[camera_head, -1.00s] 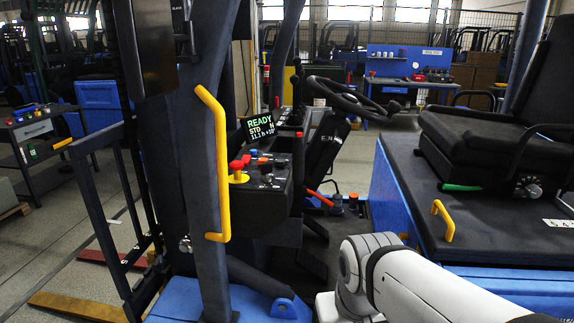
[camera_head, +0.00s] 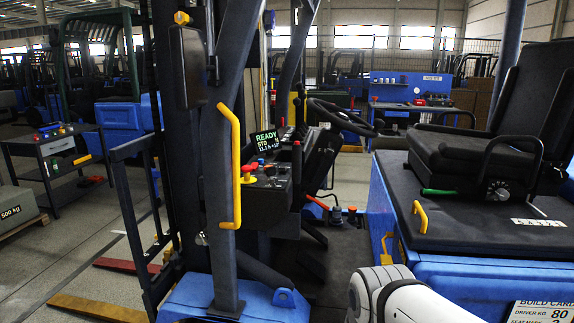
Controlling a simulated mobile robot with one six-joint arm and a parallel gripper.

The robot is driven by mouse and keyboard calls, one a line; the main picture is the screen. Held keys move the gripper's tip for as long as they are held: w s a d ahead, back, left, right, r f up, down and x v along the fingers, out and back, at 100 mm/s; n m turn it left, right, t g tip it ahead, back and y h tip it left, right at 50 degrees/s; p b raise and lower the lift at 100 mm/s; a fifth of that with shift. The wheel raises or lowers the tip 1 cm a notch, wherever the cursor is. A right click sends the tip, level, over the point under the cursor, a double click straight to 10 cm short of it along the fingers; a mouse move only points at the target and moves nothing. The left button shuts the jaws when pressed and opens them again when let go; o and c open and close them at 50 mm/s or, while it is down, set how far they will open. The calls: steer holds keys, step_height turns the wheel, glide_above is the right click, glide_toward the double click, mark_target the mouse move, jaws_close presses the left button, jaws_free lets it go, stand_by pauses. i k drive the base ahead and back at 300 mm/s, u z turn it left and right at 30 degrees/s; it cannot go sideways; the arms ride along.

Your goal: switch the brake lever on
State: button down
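A forklift-like truck fills the middle of the view. A red-orange lever handle (camera_head: 317,202) sticks up at a slant low in the cab, right of the black control console (camera_head: 268,204); it may be the brake lever, but no label on it can be read. Its lower end and pivot are unclear. A thin black upright lever (camera_head: 296,165) stands at the console's right side. The display (camera_head: 266,141) above the console reads READY. My white arm shows at the bottom right, in front of the truck's floor. My gripper is out of the picture.
A yellow grab handle (camera_head: 234,165) on the dark front post stands left of the console. The black seat (camera_head: 470,150) on its blue body is at right, with a steering wheel (camera_head: 342,117) behind the console. A 500 kg block (camera_head: 14,207) lies at far left.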

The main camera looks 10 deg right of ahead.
mark_target(297, 148)
steer(key=u, duration=0.15)
steer(key=i, duration=0.95)
steer(key=z, duration=0.05)
